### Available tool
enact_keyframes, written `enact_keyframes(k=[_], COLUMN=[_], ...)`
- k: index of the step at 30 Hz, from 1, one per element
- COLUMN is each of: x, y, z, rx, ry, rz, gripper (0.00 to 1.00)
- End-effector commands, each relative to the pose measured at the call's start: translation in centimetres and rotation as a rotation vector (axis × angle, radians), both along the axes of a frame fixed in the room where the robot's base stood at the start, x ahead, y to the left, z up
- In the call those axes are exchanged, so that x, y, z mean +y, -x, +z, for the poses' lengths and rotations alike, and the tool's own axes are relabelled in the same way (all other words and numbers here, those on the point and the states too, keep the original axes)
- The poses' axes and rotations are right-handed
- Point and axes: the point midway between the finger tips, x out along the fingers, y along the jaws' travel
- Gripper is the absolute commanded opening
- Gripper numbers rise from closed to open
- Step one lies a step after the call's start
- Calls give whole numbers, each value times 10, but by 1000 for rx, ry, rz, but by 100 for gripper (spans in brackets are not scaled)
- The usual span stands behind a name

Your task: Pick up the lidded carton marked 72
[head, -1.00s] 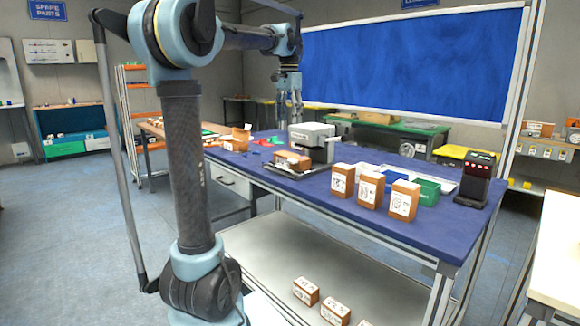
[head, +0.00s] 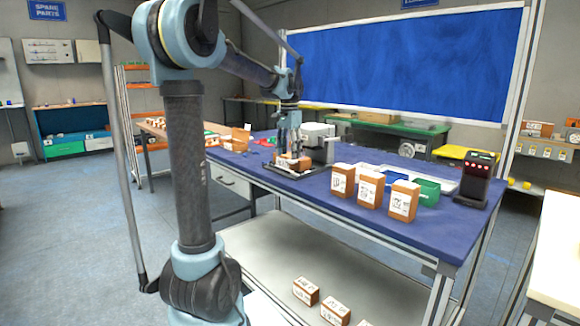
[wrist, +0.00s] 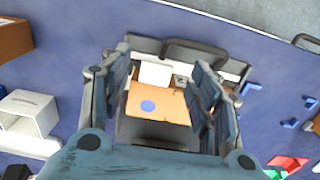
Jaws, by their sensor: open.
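A brown carton (head: 293,163) with a white label sits on a dark, flat platform (head: 270,173) beside a white machine. In the wrist view the carton (wrist: 160,105) shows its top, with a white patch and a blue dot. I cannot read the number 72 on it. My gripper (head: 289,150) points down right over this carton. In the wrist view its two open fingers (wrist: 165,88) stand on either side of the carton. I cannot tell whether they touch it.
The white machine (head: 318,142) stands close to the right of my gripper. Three labelled cartons (head: 369,190) stand upright at the table's front, near a green bin (head: 427,190) and a dark device (head: 474,180). Several more cartons (head: 306,291) lie on the lower shelf.

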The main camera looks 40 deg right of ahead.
Motion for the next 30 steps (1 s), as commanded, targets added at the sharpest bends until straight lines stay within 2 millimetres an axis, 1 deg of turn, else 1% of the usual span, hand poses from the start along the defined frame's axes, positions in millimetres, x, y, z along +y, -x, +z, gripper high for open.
enact_keyframes(k=[1,3,7,10,16,17,18,20,21,23,30], x=[-1,-2,-1,-1,-1,-1,-1,-1,-1,-1,-1], y=[1,1,1,1,1,1,1,1,1,1,1], z=[-8,-17,-30,-34,-34,-34,-34,-34,-34,-34,-34], rx=[0,0,0,0,0,0,0,0,0,0,0], ry=[0,0,0,0,0,0,0,0,0,0,0], rz=[0,0,0,0,0,0,0,0,0,0,0], gripper=[57,57,57,57,57,52,43,29,20,9,8])
